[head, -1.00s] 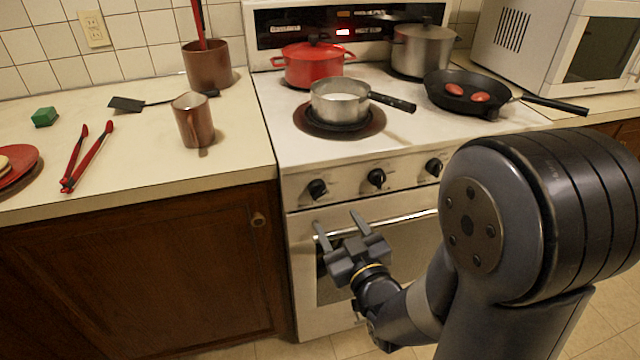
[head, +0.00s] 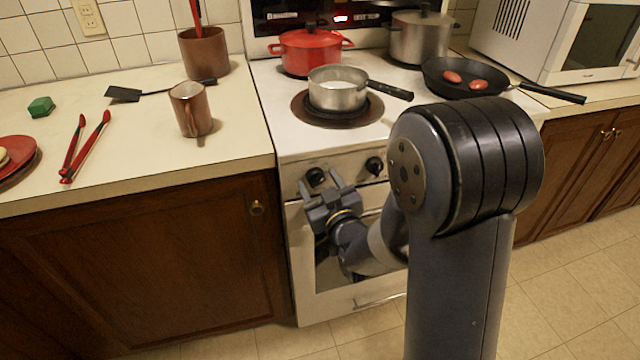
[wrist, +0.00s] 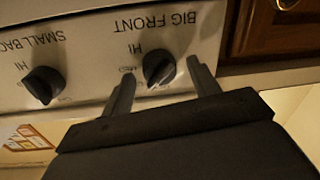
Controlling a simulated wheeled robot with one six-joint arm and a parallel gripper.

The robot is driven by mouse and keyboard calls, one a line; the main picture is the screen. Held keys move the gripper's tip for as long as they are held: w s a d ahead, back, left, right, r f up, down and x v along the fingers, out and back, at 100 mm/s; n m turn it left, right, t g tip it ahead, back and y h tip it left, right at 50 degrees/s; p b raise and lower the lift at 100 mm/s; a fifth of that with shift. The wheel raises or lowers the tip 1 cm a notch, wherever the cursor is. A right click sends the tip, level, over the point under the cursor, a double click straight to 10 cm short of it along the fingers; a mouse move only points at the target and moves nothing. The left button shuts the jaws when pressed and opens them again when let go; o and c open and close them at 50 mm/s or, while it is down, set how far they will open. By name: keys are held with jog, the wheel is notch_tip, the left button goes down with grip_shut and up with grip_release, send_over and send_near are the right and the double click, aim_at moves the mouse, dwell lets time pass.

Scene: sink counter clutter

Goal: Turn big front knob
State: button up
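The big front knob (wrist: 158,67) is black and round, on the stove's white front panel, under an upside-down "BIG FRONT" label in the wrist view. In the head view it is the leftmost knob (head: 315,176). My gripper (wrist: 163,86) is open, with its two fingers apart and nothing between the pads that I can make out. The fingertips point at the panel on either side of the knob, close to it. Whether they touch it I cannot tell. In the head view my gripper (head: 319,182) is right at this knob.
The "SMALL BACK" knob (wrist: 43,85) sits beside it; in the head view it is the knob to the right (head: 374,166). A saucepan (head: 338,88) stands on the front left burner, its handle pointing right. A wooden cabinet (head: 140,255) adjoins the stove at left.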

jog(key=c, duration=0.9)
jog(key=shift+c, duration=0.2)
jog(key=shift+f+m+b, duration=0.15)
jog(key=shift+m+b, duration=0.25)
jog(key=shift+b, duration=0.5)
jog(key=o, duration=1)
jog(key=shift+s, duration=0.1)
jog(key=v, duration=1)
jog(key=shift+s+d+b, duration=0.2)
jog(key=shift+s+b, duration=0.05)
jog(key=shift+b, duration=0.15)
